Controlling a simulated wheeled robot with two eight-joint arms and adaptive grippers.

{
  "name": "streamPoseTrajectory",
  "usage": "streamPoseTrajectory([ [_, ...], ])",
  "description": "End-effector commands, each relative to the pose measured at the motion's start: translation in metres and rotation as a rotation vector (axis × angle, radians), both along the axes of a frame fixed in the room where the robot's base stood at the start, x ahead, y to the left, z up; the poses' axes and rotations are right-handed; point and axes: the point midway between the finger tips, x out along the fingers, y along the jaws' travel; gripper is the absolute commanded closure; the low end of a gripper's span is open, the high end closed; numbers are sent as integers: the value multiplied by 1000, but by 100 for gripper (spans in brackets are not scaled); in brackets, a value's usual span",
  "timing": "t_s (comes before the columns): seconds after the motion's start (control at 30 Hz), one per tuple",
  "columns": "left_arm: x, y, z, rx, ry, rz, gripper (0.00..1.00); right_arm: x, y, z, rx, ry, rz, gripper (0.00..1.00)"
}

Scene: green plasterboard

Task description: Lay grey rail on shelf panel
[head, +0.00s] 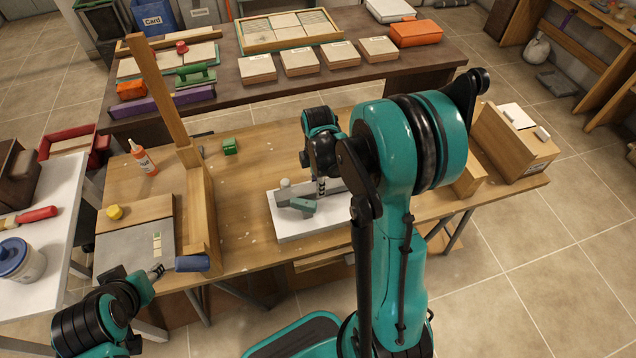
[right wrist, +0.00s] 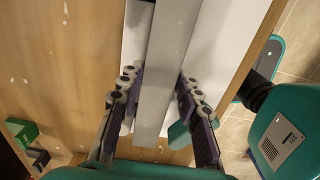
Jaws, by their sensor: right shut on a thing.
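The white shelf panel (head: 290,227) lies flat on the wooden workbench; its white surface also shows in the right wrist view (right wrist: 212,40). The long grey rail (right wrist: 165,70) runs lengthwise over the panel, between the fingers of my right gripper (right wrist: 157,105). In the head view the right gripper (head: 321,187) points down over the panel, and my arm hides part of the rail (head: 333,186). I cannot tell whether the rail touches the panel. A grey-green piece (head: 298,207) sits at the panel beside the gripper. My left gripper (head: 157,271) hangs at the lower left, away from the panel; its fingers are too small to read.
A tall wooden upright (head: 160,90) stands on the bench's left part. A glue bottle (head: 144,160), a green block (head: 230,146) and a grey board (head: 130,250) are there too. A wooden box (head: 510,145) stands at the right end. The bench between upright and panel is mostly clear.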

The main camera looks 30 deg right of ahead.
Motion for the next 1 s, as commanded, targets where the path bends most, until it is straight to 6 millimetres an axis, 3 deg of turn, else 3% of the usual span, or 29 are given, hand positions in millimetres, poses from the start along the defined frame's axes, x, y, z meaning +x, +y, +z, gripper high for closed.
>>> streamPoseTrajectory([
  [0.97,0,0,-12,0,0,0,60,0,0,-13,0,0,0,100],
  [1.0,0,0,-11,0,0,0,60,0,0,-12,0,0,0,56],
])
